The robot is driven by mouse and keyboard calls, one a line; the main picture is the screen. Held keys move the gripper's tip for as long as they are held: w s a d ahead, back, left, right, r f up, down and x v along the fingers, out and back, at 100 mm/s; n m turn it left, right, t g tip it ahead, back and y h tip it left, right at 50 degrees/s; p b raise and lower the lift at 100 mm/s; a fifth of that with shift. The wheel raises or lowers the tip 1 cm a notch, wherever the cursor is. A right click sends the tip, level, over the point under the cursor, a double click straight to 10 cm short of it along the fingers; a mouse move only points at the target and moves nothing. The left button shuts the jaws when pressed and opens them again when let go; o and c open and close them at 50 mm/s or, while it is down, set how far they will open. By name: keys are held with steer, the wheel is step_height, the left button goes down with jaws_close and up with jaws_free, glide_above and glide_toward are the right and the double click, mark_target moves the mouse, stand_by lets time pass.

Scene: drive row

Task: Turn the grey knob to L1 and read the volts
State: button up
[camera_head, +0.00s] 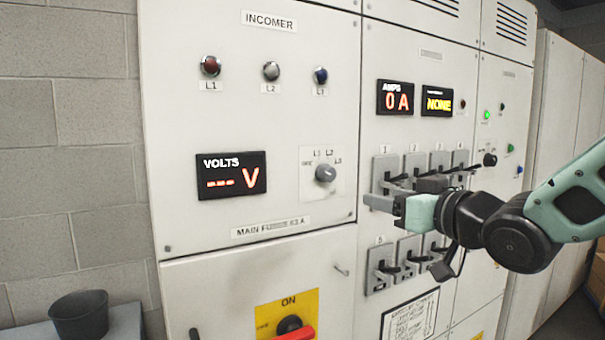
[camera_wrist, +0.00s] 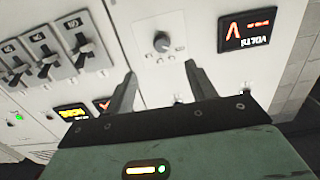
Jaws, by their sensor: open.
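The grey knob (camera_head: 326,173) sits on a pale plate on the INCOMER panel, with small position labels around it, L1 and L2 above. Which way it points is too small to tell. The VOLTS display (camera_head: 231,175) to its left shows dashes and a V. My gripper (camera_head: 378,195) is open and empty, to the right of the knob and a little lower, apart from it. In the wrist view, which is upside down, the knob (camera_wrist: 161,41) lies beyond the gap between my two fingers (camera_wrist: 162,75), and the display (camera_wrist: 248,30) is at upper right.
Rows of breaker switches (camera_head: 385,168) stand behind and around my gripper. AMPS (camera_head: 395,97) and NONE (camera_head: 437,101) displays are above them. A red-handled main switch (camera_head: 290,328) is below. A dark bucket (camera_head: 80,315) stands at lower left. The panel face around the knob is clear.

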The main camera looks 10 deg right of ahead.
steer(key=r, duration=0.1)
steer(key=p, duration=1.2)
glide_toward(331, 175)
steer(key=shift+t, duration=0.3)
steer(key=p+x, duration=0.2)
steer(key=x, duration=0.2)
steer(key=p+x, duration=0.3)
steer(key=x, duration=0.2)
steer(key=shift+w+a+f, duration=0.1)
steer(key=shift+f, duration=0.15)
steer(key=c, duration=1)
